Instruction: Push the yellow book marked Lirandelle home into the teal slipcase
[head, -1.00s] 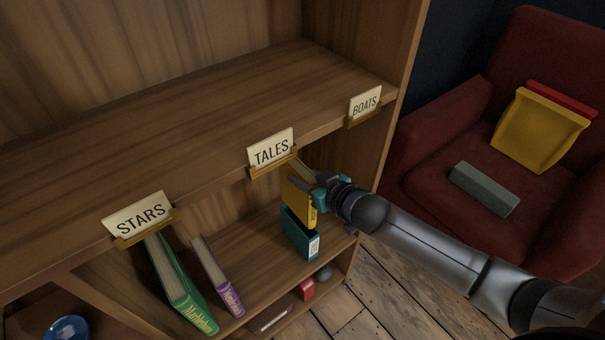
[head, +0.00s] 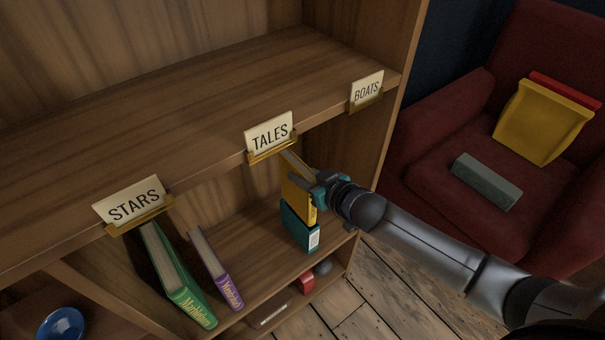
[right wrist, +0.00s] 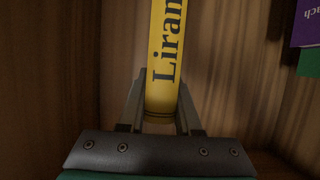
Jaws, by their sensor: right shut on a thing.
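The yellow book (head: 297,189) stands upright under the TALES sign, its lower end in or right at the mouth of the teal slipcase (head: 294,231). How deep it sits is hard to tell. The slipcase stands upright on the lower shelf. My right gripper (head: 322,188) is shut on the book from its spine side, hiding part of it. In the right wrist view, the fingers (right wrist: 162,108) lie on both sides of the yellow spine (right wrist: 165,50), where "Liran" is readable. My left gripper is not in view.
A green book (head: 178,275) and a purple book (head: 215,268) lean to the left on the same shelf. The upper shelf board with the TALES sign (head: 270,137) overhangs the book. A red armchair (head: 430,160) stands to the right. Shelf space left of the slipcase is free.

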